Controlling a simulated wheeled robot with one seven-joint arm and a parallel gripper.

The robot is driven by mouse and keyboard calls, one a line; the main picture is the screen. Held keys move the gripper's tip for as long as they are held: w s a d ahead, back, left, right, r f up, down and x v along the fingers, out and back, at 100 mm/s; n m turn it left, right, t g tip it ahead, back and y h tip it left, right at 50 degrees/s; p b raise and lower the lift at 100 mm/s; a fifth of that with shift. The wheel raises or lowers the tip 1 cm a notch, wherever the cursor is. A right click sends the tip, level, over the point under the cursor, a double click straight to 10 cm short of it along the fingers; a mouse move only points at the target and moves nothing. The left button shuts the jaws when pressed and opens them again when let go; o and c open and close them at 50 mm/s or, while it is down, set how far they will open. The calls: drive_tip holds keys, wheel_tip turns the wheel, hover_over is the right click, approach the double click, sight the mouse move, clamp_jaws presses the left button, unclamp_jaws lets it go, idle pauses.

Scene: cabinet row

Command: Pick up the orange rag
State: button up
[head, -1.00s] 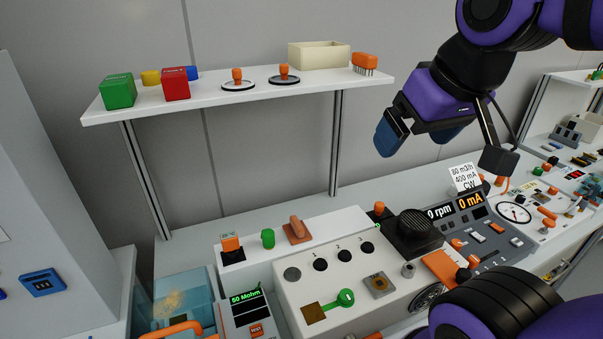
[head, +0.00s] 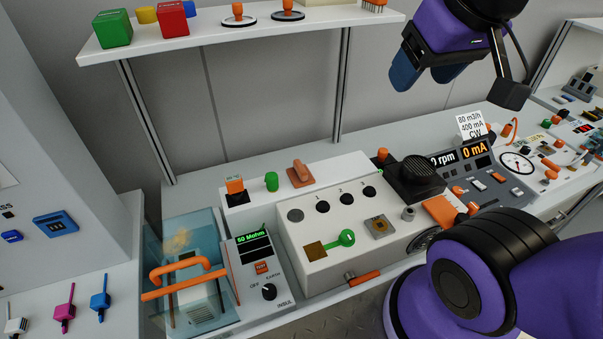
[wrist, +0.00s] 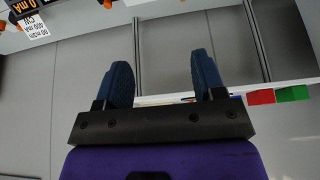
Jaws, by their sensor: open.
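A flat orange piece (head: 441,210) lies on the bench beside the dark rpm and mA panel; it looks like the rag, but I cannot be sure at this size. My purple arm covers the area just below it. My gripper (head: 427,78) hangs in the air above the bench, right of the shelf's end, well apart from the orange piece. Its blue fingers are spread and empty, also in the wrist view (wrist: 160,65). The wrist view does not clearly show the orange piece.
The white shelf (head: 215,33) holds green (head: 112,28) and red (head: 172,19) blocks. A small white sign (head: 470,124) stands behind the panel.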

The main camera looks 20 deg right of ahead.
drive_tip(key=shift+g+h, duration=0.3)
drive_tip(key=shift+g, duration=0.4)
drive_tip(key=w+f, duration=0.1)
drive_tip(key=w, duration=0.4)
drive_tip(key=w+a+f, duration=0.1)
drive_tip(key=w, duration=0.2)
drive_tip(key=shift+w+f, duration=0.3)
drive_tip(key=shift+f, duration=0.05)
drive_tip(key=shift+c, duration=0.5)
drive_tip(key=g, duration=0.4)
hover_over(300, 166)
wheel_tip(300, 166, down, 24)
drive_tip(key=shift+f, duration=0.2)
wheel_tip(300, 166, down, 10)
drive_tip(key=shift+d+f, duration=0.1)
drive_tip(key=shift+f, duration=0.15)
drive_tip(key=shift+c, duration=0.2)
clamp_jaws()
